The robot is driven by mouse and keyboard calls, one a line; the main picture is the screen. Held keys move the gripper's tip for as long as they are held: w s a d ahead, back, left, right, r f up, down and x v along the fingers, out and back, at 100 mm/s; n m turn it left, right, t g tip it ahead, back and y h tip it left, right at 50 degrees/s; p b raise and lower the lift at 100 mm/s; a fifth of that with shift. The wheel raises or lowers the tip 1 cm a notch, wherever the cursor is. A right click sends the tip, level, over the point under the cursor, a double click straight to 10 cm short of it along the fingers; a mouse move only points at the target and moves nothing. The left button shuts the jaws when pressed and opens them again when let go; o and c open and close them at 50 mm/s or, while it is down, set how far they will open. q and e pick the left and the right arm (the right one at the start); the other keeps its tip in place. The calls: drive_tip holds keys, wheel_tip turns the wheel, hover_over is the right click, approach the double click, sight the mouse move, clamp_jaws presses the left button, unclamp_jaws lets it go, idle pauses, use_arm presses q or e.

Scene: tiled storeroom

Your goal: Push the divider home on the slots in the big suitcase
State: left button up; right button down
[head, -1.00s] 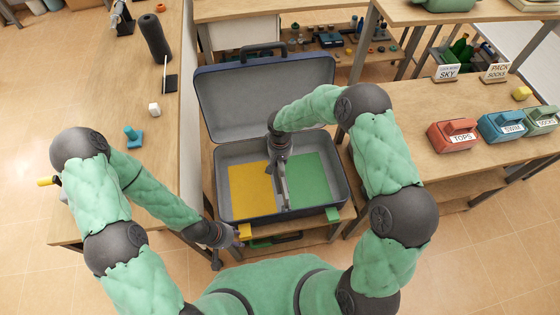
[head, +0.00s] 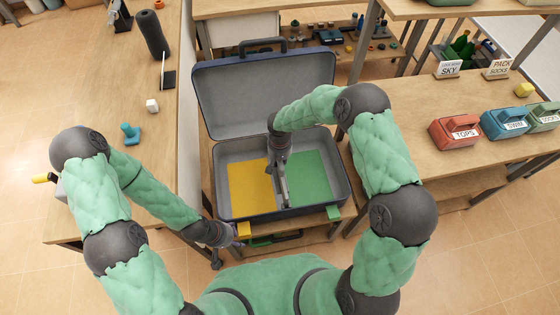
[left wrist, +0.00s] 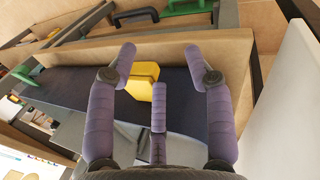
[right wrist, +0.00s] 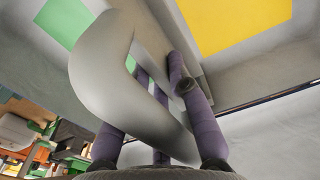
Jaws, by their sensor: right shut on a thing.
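The big suitcase (head: 348,192) lies open with its lid (head: 225,95) raised at the back. A yellow panel (head: 248,187) and a green panel (head: 312,178) cover its floor. The grey divider (head: 285,193) stands between the panels. My right gripper (head: 281,165) is shut on it from above; in the right wrist view a curved grey part (right wrist: 100,65) crosses the fingers. Whether the divider is seated in the slots is hidden. My left gripper (head: 234,238) is open at the front left corner, beside a yellow tab (head: 243,229), which shows between its fingers in the left wrist view (left wrist: 143,82).
A green tab (head: 333,212) sits at the suitcase's front right. The right table holds bins labelled TOPS (head: 455,131), SWIM (head: 506,124) and SOCKS. The left table holds a dark cylinder (head: 153,33), a white cube (head: 152,106) and a blue piece (head: 131,133).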

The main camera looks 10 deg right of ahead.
sight(279, 164)
drive_tip(key=shift+f+b, duration=0.5)
drive_tip(key=shift+f, duration=0.15)
drive_tip(key=shift+f+b, duration=2.75)
drive_tip(key=shift+f, duration=0.7)
drive_tip(key=c, duration=1.1)
unclamp_jaws()
wheel_tip(279, 164, up, 10)
drive_tip(key=shift+r, duration=1)
